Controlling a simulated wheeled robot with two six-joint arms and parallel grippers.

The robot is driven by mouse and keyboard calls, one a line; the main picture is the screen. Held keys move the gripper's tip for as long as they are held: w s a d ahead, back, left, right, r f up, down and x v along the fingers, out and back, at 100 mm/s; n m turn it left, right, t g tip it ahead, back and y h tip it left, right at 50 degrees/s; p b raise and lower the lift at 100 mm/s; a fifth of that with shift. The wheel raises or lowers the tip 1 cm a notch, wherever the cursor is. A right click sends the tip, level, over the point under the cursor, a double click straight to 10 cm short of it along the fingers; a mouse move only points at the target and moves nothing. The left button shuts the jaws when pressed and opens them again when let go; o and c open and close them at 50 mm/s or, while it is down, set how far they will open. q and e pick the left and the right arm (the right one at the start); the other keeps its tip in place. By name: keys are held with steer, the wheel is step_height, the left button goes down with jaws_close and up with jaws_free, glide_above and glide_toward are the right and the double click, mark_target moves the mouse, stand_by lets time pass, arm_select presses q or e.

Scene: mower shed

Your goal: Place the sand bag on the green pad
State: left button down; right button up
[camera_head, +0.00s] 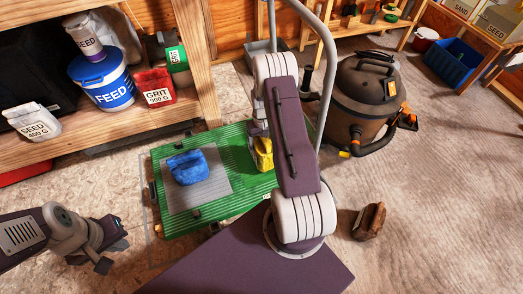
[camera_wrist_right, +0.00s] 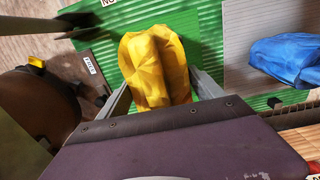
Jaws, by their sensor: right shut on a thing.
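A crumpled yellow bag (camera_wrist_right: 155,68) sits between the two fingers of my right gripper (camera_wrist_right: 160,88), which is shut on it. In the head view the yellow bag (camera_head: 264,154) shows partly behind my right arm, over the right part of the ribbed green pad (camera_head: 225,138). I cannot tell whether it touches the pad. No label is readable on it, so I cannot confirm it is the sand bag. A blue bag (camera_head: 188,167) lies on a grey sheet (camera_head: 212,190) on the green surface. My left gripper (camera_head: 112,247) is open and empty, left of the pad.
A shop vacuum (camera_head: 362,95) stands right of the pad. A brown block-like object (camera_head: 370,221) lies on the floor at right. Shelves at upper left hold a blue FEED tub (camera_head: 103,82) and a red GRIT box (camera_head: 155,88). A blue bin (camera_head: 454,64) stands at far right.

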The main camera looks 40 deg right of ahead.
step_height(320, 180, down, 5)
steer(key=b, duration=0.3)
steer(key=shift+r, duration=0.2)
steer(key=o, duration=2.1)
steer(key=shift+f, duration=0.1)
